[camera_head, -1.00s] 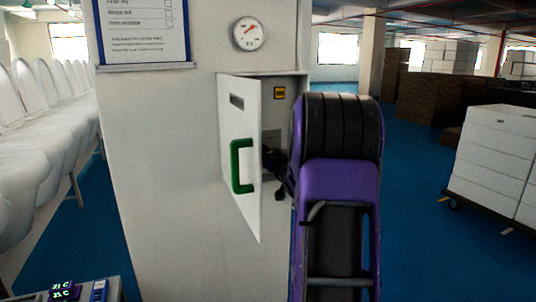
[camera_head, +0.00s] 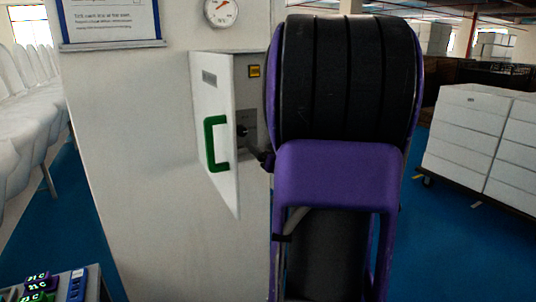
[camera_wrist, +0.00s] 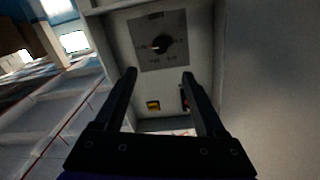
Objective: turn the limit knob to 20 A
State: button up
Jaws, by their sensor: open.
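The limit knob (camera_wrist: 163,43) is a round black dial on a grey plate (camera_wrist: 178,60) inside the open wall box. In the wrist view its light pointer mark faces left; the scale labels around it are too small to read. My gripper (camera_wrist: 159,73) is open and empty. In that picture its two fingers reach toward the plate, with the tips just below the knob and to either side of it, apparently short of it. In the head view the grey plate (camera_head: 248,118) shows past the door edge, while my arm hides much of my gripper.
The box door (camera_head: 222,160) stands open on the left, with a green handle (camera_head: 211,145). A round gauge (camera_head: 221,11) hangs above. Stacked white boxes (camera_head: 490,135) stand right.

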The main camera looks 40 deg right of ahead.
jog(key=shift+v, duration=1.7)
jog(key=shift+w, duration=0.1)
